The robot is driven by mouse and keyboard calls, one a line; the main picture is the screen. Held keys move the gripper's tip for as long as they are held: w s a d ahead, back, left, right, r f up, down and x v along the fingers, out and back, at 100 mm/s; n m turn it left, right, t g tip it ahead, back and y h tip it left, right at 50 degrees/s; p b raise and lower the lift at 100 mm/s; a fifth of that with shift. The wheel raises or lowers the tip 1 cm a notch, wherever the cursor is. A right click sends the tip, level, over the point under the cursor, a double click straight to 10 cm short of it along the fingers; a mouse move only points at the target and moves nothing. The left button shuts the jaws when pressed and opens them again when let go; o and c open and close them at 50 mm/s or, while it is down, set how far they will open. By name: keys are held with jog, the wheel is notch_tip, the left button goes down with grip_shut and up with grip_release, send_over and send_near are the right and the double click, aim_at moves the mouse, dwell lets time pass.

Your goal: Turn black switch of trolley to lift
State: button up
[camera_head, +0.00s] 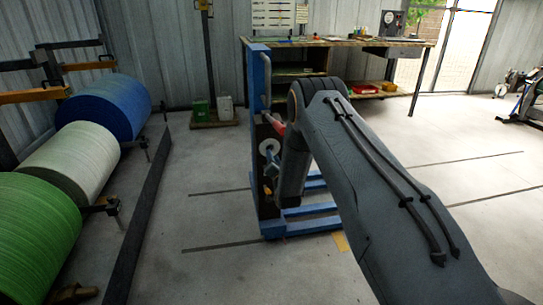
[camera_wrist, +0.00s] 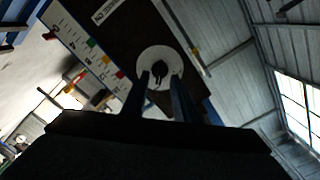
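The blue trolley (camera_head: 260,90) stands upright ahead of me, with a dark panel and a white round dial (camera_head: 268,147). In the wrist view the white dial (camera_wrist: 160,55) fills the middle of the dark panel. The black switch (camera_wrist: 159,73) sits at its centre. My gripper (camera_wrist: 160,82) points at the dial, its two fingers apart on either side of the switch. I cannot tell whether the fingertips touch the dial. In the head view my arm hides part of the trolley.
A coloured scale strip (camera_wrist: 90,45) and a white label (camera_wrist: 106,10) are on the panel beside the dial. A workbench (camera_head: 350,42) is behind. The floor at right is mostly clear.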

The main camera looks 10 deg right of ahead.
jog(key=shift+w, duration=1.8)
grip_shut()
jog(key=shift+d+n+b, duration=0.1)
jog(key=shift+n+b, duration=0.5)
jog(key=shift+n, duration=8.4)
